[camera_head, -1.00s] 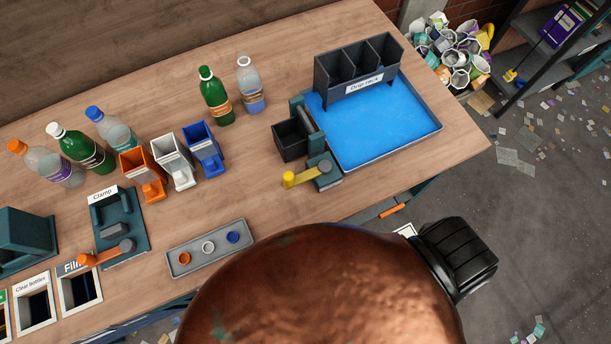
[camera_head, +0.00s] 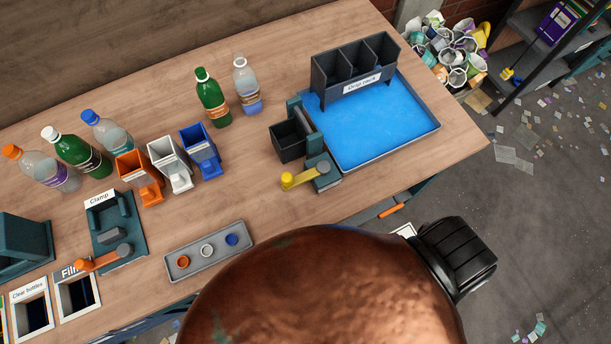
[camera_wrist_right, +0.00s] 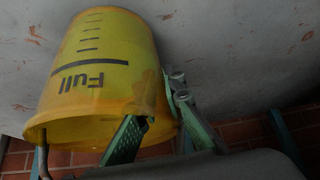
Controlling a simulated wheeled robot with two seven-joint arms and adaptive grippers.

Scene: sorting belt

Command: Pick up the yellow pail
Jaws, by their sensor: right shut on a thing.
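The yellow pail (camera_wrist_right: 105,65) fills the left of the right wrist view, its narrow end up and its wide rim (camera_wrist_right: 85,122) down in that picture. It is marked with the word Full upside down and several short lines. My right gripper (camera_wrist_right: 155,110) has its green fingers at the rim and is shut on it, one finger across the pail's mouth and the other along the outside wall. The pail's inside is mostly hidden. In the head view neither the pail nor either gripper shows.
The wooden table holds a blue tray (camera_head: 375,128) with a black drip rack (camera_head: 340,88), a clamp (camera_head: 118,232), several bottles, three coloured bins and a grey cap tray (camera_head: 210,254). A pile of cups (camera_head: 452,50) and scattered scraps lie on the floor at right.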

